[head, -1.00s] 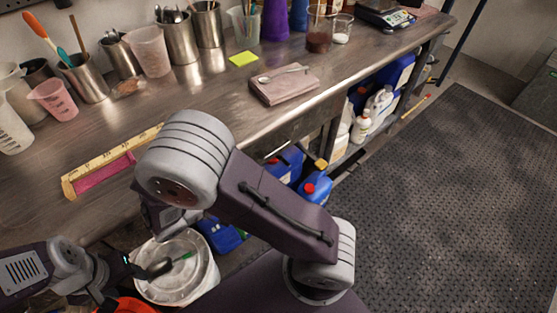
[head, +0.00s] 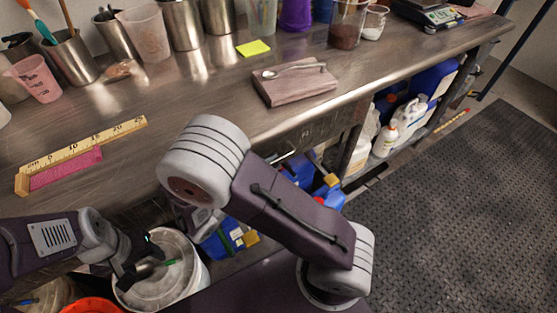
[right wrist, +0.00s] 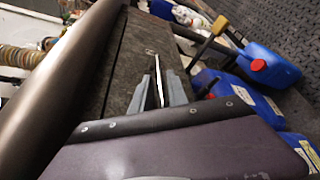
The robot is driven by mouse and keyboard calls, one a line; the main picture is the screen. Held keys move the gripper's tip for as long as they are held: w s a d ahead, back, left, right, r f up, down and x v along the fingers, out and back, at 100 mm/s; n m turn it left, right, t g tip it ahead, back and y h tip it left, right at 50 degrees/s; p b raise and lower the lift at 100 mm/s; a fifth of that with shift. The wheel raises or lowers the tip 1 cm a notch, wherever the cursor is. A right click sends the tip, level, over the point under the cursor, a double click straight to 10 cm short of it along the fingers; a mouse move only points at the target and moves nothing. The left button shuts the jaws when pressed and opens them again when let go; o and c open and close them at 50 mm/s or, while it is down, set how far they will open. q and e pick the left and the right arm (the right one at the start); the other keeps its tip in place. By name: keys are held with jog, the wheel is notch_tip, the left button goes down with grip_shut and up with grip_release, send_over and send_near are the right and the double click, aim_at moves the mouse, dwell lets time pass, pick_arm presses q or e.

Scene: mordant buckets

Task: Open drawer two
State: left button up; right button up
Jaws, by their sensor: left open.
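A dark drawer front (right wrist: 128,60) runs under the bench edge in the right wrist view, with a small pale mark on it too blurred to read. My right gripper (right wrist: 160,88) is in front of it, its two grey fingers either side of a thin bright strip. I cannot tell whether the strip is a handle or whether the fingers touch it. In the head view the dark front (head: 312,130) shows below the bench edge, and my arm hides the right gripper. My left gripper (head: 155,268) is open above a white bucket, far from the drawer.
Blue jugs (right wrist: 262,66) and bottles stand below. The white bucket (head: 195,285) and an orange bucket (head: 90,306) stand at lower left. The right floor mat is clear.

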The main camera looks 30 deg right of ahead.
jog(key=shift+x, duration=1.45)
grip_shut()
dwell(0.3)
